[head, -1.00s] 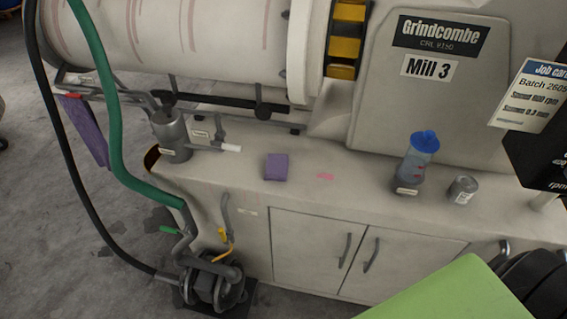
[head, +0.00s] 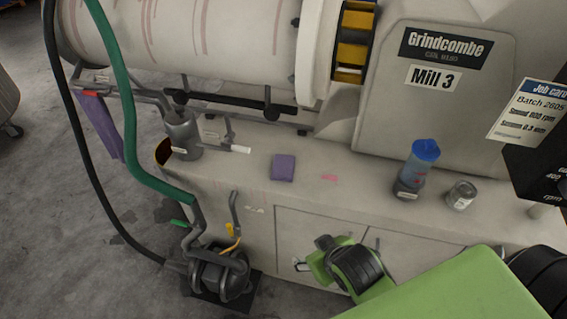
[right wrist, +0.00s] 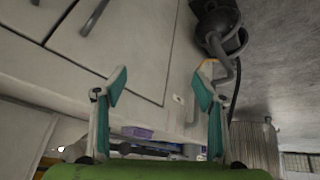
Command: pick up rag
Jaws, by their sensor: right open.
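A folded purple rag (head: 284,168) lies flat on the pale counter below the mill drum. Another purple cloth (head: 103,125) hangs from the rail at the left. My right gripper (head: 301,265) is in front of the cabinet doors, lower than the counter top and apart from the folded rag. In the right wrist view its two teal-padded fingers (right wrist: 160,88) are spread with nothing between the tips. A small purple patch (right wrist: 137,132) shows low between the fingers; I cannot tell for sure which cloth it is. My left gripper is not in view.
A blue-capped bottle (head: 417,165) and a metal can (head: 461,195) stand on the counter to the right. A grey pot (head: 181,132) stands at its left end. A green hose (head: 127,140) runs down to a pump (head: 222,272) on the floor.

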